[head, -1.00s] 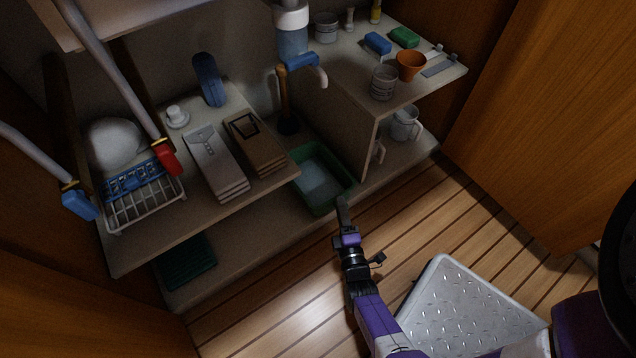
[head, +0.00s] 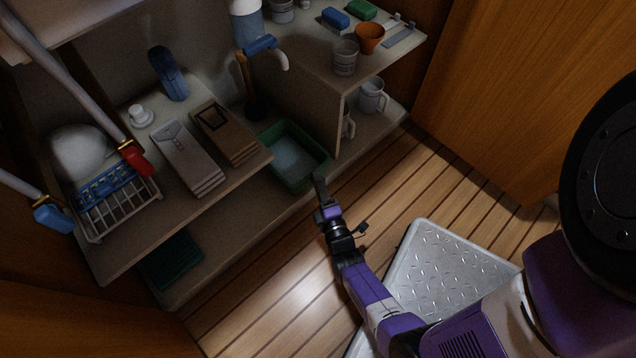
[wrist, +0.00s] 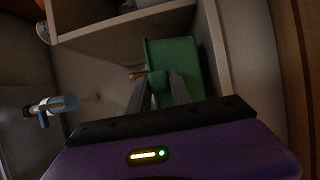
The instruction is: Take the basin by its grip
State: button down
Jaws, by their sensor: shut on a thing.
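The green basin (head: 307,178) sits on the low shelf board in the head view, with a pale grey patch inside it. It also shows in the wrist view (wrist: 183,52) as a green tub ahead of the fingers. My gripper (head: 319,182) is at the basin's near right edge. In the wrist view the two fingers (wrist: 160,86) close on a small green part at the basin's edge, which looks like its grip. The fingertips hide most of that part in the head view.
A vertical panel (head: 312,113) stands just right of the basin, with white mugs (head: 373,96) beyond it. A shelf with boxes (head: 187,157) lies to the left. A plunger (head: 250,95) stands behind. A metal step (head: 450,275) is on the floor by my arm.

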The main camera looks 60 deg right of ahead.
jog(key=shift+r+p, duration=2.15)
jog(key=shift+r, duration=1.75)
